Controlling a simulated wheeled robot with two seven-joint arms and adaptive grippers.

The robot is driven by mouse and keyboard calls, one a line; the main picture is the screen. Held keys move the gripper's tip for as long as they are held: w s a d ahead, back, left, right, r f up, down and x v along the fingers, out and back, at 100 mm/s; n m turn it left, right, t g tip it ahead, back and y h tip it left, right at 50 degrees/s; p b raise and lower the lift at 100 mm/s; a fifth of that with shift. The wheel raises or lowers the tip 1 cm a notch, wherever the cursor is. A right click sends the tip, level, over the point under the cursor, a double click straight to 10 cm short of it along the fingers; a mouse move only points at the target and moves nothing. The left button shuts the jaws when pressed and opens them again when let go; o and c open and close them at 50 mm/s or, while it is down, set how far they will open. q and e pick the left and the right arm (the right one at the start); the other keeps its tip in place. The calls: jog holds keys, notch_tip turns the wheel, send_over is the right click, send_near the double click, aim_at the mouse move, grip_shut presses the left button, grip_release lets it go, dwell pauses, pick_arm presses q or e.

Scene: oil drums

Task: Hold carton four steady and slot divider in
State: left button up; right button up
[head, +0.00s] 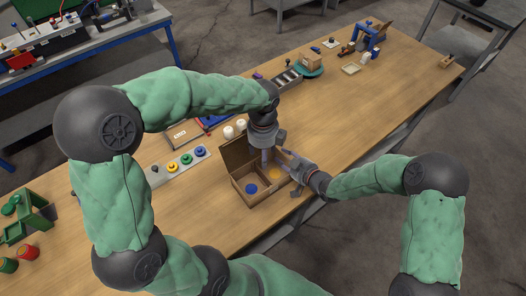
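The open brown carton (244,196) stands on the wooden table. A blue round piece (251,188) and a yellow round piece (275,172) lie inside, on either side of what looks like a partition. My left gripper (266,157) points straight down over the back of the carton. Its fingers are small and partly lost against the box, so I cannot tell whether it grips a divider. My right gripper (287,174) is at the carton's right side with its fingers spread apart. Whether they touch the carton wall is unclear.
Two white cylinders (234,129) stand just behind the carton. A strip with coloured knobs (180,166) lies to the left. A turquoise turntable (308,70) with a small box and a grey slotted tray (287,81) are farther back. The table right of the carton is mostly clear.

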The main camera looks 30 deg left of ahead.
jog(key=shift+d, duration=0.1)
jog(key=v, duration=1.2)
jog(key=shift+w, duration=0.1)
